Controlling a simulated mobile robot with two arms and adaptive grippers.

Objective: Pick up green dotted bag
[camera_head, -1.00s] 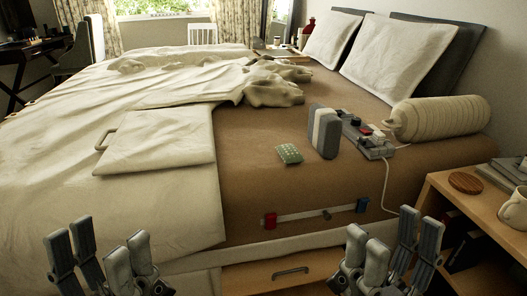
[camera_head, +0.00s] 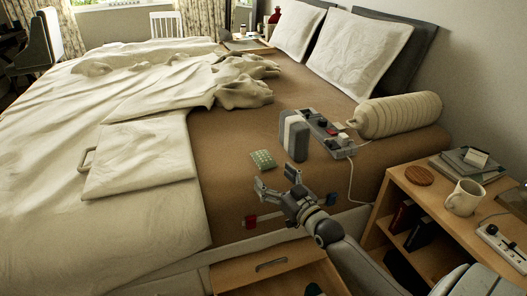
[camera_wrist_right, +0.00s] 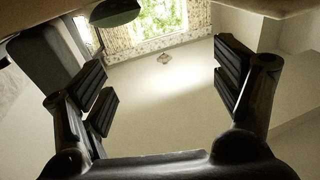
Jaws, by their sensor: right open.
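The green dotted bag (camera_head: 262,160) is a small, pillow-like green pouch with light dots. It lies on the brown mattress (camera_head: 225,150), left of an upright grey and white box (camera_head: 295,136). My right gripper (camera_head: 276,181) is open and empty, just on the near side of the bag and apart from it, fingers pointing towards the box and bag. My left gripper is out of the head view.
A grey panel with knobs (camera_head: 325,134) and a beige bolster (camera_head: 400,115) lie right of the box. A nightstand (camera_head: 405,185) with a mug (camera_head: 464,198) stands at the right.

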